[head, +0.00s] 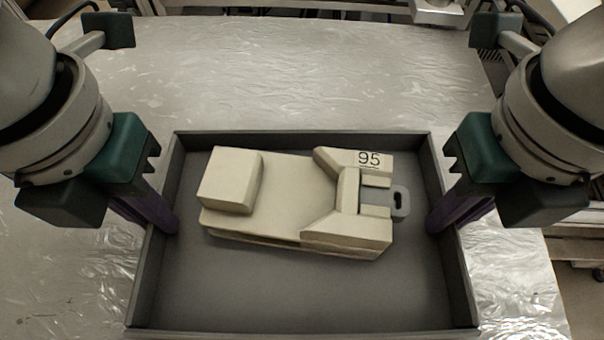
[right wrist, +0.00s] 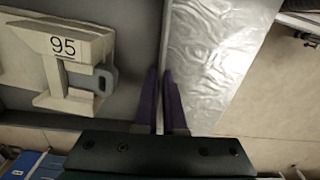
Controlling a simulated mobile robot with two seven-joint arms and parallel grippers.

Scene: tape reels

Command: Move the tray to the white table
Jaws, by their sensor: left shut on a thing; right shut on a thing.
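The dark grey tray (head: 300,318) lies in the middle of the head view, over a table covered in shiny foil; I cannot tell whether it touches the foil. A beige block-shaped object marked 95 (head: 285,185) lies inside it, with a grey looped tab at its right end. My left gripper (head: 165,222) is shut on the tray's left wall. My right gripper (head: 438,220) is shut on the right wall. In the right wrist view the purple fingers (right wrist: 161,100) straddle that wall, with the marked object (right wrist: 62,60) to their left.
The foil-covered table (head: 290,75) has clear room behind the tray. Its right edge runs close to the tray's right side, with pale floor (right wrist: 262,100) beyond it. Blue items (right wrist: 30,165) show at the lower left of the right wrist view. Equipment stands behind the table.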

